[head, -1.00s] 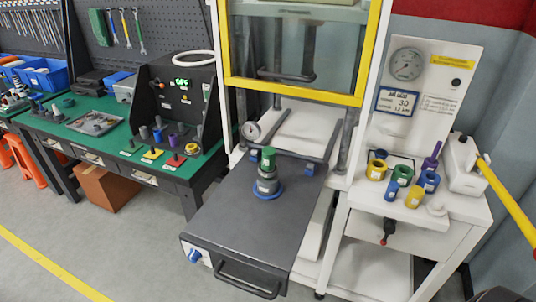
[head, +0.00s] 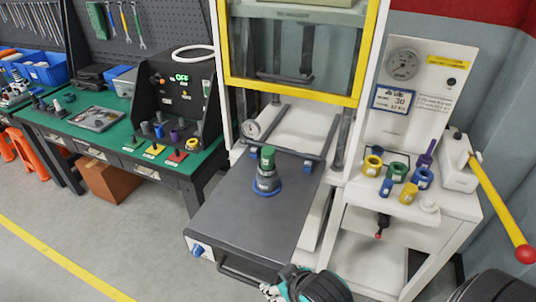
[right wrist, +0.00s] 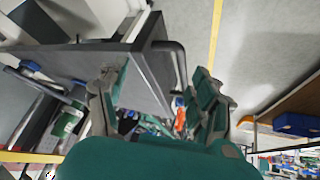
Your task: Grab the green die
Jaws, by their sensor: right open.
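A grey stepped cylinder with a green top (head: 267,153) stands upright on a blue base ring (head: 267,190) on the dark pull-out tray (head: 235,215) of the press. A green ring-shaped piece (head: 397,171) sits among coloured rings on the white side table; the frames do not settle which one is the die. My right gripper (head: 272,289) is at the bottom edge of the head view, in front of the tray and apart from both. In the right wrist view its fingers (right wrist: 158,100) are spread, and a green cylinder (right wrist: 66,122) shows beyond the left finger. My left gripper is out of view.
The tray's black handle (head: 245,275) lies close to my right gripper. The press frame with its yellow-edged guard (head: 290,92) rises behind the tray. A yellow lever with a red knob (head: 525,254) juts out at the right. A green workbench (head: 75,120) stands at the left.

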